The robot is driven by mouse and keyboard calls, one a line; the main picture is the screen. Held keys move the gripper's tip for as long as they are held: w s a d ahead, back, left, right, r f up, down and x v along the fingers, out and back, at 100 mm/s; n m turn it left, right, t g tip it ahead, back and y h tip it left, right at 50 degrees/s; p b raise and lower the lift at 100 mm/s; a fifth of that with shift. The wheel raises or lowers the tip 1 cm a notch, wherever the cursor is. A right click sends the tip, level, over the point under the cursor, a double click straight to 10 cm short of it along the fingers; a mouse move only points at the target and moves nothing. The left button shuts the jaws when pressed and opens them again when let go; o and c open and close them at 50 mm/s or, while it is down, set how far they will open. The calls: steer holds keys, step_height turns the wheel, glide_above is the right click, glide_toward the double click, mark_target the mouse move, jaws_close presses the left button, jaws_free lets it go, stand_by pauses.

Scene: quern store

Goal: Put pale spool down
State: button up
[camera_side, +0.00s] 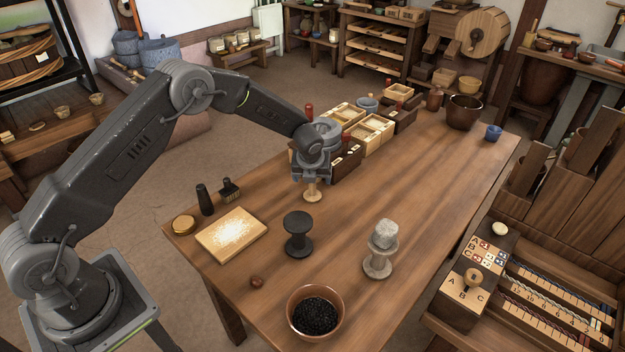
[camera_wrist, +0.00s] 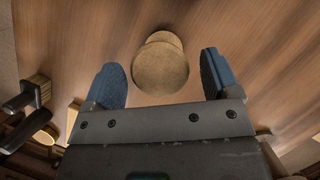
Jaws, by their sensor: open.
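The pale spool (camera_side: 312,191) stands upright on the wooden table, directly below my gripper (camera_side: 311,180) in the side view. In the wrist view the pale spool (camera_wrist: 160,68) shows its round top between and slightly beyond the two blue-grey fingertips (camera_wrist: 162,80). The fingers are apart, with a clear gap on each side of the spool. My gripper is open and holds nothing. Part of the spool's upper end is close under the jaws in the side view, and I cannot tell the exact height gap.
A black spool (camera_side: 298,234) and a grey spool with a stone-like lump on top (camera_side: 379,262) stand nearby. A board with pale grains (camera_side: 232,234) lies left. A bowl of dark beads (camera_side: 315,312) is at the front. Wooden boxes (camera_side: 371,134) stand close behind my gripper. The table's right middle is clear.

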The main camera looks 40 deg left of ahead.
steer(key=v, duration=1)
steer(key=s+d+r+n+h, duration=0.1)
steer(key=s+r+n, duration=1.3)
steer(key=s+r, duration=0.3)
steer(key=s+d+r+n+t+h, duration=0.1)
steer(key=s+n, duration=0.6)
steer(key=s, duration=0.2)
steer(key=s+d+r+n, duration=0.1)
steer(key=s+r+n, duration=0.1)
steer(key=s+n, duration=0.5)
steer(key=shift+s+d+n+t+h, duration=0.35)
steer(key=shift+s+n+t+h, duration=0.05)
steer(key=shift+s, duration=0.65)
